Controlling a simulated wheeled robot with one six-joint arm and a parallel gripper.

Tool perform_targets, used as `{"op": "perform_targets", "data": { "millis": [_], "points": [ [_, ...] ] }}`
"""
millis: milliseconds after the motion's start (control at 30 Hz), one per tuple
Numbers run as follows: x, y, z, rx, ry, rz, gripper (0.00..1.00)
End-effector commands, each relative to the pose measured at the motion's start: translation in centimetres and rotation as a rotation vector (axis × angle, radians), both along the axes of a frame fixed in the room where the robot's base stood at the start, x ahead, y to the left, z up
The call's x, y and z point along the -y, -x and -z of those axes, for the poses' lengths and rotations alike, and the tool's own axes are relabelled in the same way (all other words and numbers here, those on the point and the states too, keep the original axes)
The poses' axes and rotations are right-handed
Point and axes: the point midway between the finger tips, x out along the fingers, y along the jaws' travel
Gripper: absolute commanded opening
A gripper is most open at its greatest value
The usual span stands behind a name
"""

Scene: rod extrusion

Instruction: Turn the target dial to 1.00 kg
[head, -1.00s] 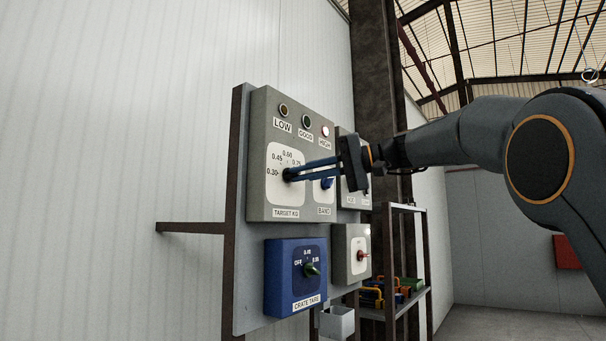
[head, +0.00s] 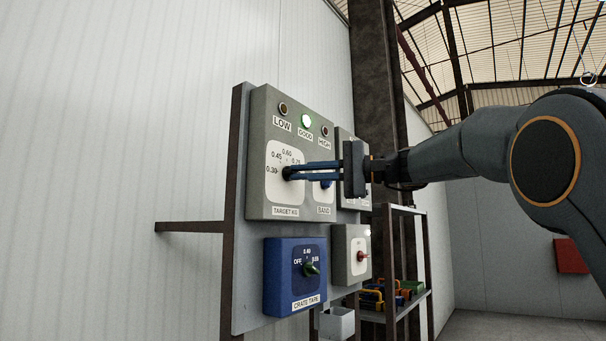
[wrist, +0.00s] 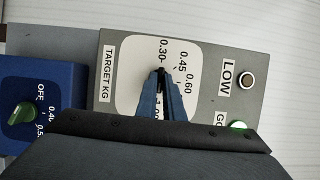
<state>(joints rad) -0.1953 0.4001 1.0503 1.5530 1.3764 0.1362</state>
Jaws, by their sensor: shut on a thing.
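The target dial's white face (head: 273,191) is on the grey upper panel, above the "TARGET KG" label (head: 286,212). In the head view its marks from 0.30 to about 0.75 show; the rest is behind my gripper. My gripper (head: 289,173) has its blue fingers closed on the dark dial knob (head: 286,174). The wrist view shows the fingers (wrist: 161,75) over the dial face (wrist: 126,85), with 0.30, 0.45 and 0.60 visible and a partly covered 1.00 beside the fingers. The knob's pointer is hidden, so its setting cannot be read.
The green GOOD lamp (head: 306,121) is lit; the LOW lamp (head: 283,108) and HIGH lamp (head: 325,130) are dark. A blue BAND knob (head: 326,184) sits close by. Below are a blue CRATE TARE box (head: 280,290) and a grey box with a red knob (head: 361,256).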

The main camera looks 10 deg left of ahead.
Motion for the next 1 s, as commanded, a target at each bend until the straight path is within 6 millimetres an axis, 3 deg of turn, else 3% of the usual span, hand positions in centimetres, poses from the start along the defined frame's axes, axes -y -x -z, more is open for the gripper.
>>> {"op": "perform_targets", "data": {
  "millis": [200, 333, 667, 1000],
  "points": [
    [0.1, -0.1, -0.2, 0.0, -0.003, 0.004, 0.0],
    [0.1, -0.1, -0.1, 0.001, -0.003, 0.003, 0.26],
    [0.2, 0.0, 0.0, 0.001, -0.001, 0.001, 0.27],
    [5.0, -0.2, 0.2, 0.002, -0.001, 0.005, 0.27]
  ]
}}
